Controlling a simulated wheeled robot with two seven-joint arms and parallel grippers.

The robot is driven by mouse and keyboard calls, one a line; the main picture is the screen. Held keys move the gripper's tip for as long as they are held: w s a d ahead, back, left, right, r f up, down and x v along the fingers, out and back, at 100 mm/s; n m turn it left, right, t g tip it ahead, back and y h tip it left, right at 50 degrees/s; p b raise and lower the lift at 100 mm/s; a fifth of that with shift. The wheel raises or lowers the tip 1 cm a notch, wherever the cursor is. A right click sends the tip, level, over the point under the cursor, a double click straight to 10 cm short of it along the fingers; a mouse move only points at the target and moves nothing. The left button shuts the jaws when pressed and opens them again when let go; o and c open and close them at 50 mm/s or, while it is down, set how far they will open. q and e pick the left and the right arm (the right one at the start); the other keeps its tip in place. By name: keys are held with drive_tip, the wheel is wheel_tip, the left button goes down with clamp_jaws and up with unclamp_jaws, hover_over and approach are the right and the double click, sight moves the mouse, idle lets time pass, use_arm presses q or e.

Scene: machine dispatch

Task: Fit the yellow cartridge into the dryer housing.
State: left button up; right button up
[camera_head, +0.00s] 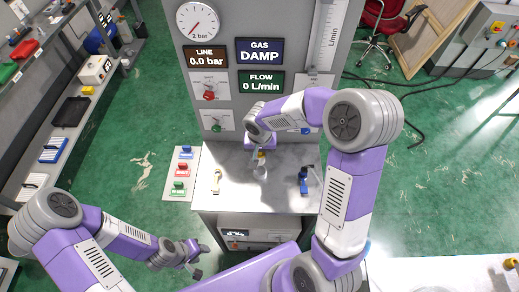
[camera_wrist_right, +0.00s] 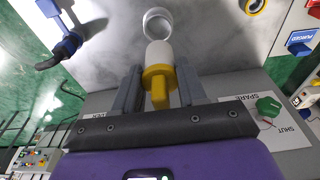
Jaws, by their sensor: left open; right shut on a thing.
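The yellow cartridge (camera_wrist_right: 157,82), with a white cylindrical end, is held between the fingers of my right gripper (camera_wrist_right: 157,90). In the head view my right gripper (camera_head: 261,150) is over the table, partly hidden by its own arm. The dryer housing (camera_wrist_right: 158,20) is a pale, open-topped ring standing on the table; it also shows in the head view (camera_head: 260,173). In the wrist view the cartridge's white end points at the housing and overlaps its near rim; I cannot tell whether they touch. My left gripper (camera_head: 194,264) is open and empty, low left of the table.
A blue-handled part (camera_head: 303,181) stands on the table (camera_head: 238,197) right of the housing, and a pale fitting (camera_head: 216,181) stands left. A gauge panel (camera_head: 262,70) rises behind. A switch board (camera_head: 182,174) with blue, red and green switches lies left of the table.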

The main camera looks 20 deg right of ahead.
sight(260, 164)
drive_tip(key=shift+f, duration=0.1)
drive_tip(key=shift+s+a+b, duration=0.15)
drive_tip(key=shift+b, duration=0.3)
drive_tip(key=shift+s+f+b, duration=0.1)
drive_tip(key=shift+f+b, duration=0.15)
drive_tip(key=shift+b, duration=0.05)
wheel_tip(260, 164, down, 4)
drive_tip(key=b, duration=0.4)
drive_tip(key=shift+b, duration=0.7)
idle(0.3)
drive_tip(key=shift+f+b, duration=1.95)
drive_tip(key=shift+b, duration=0.05)
drive_tip(key=o, duration=1.7)
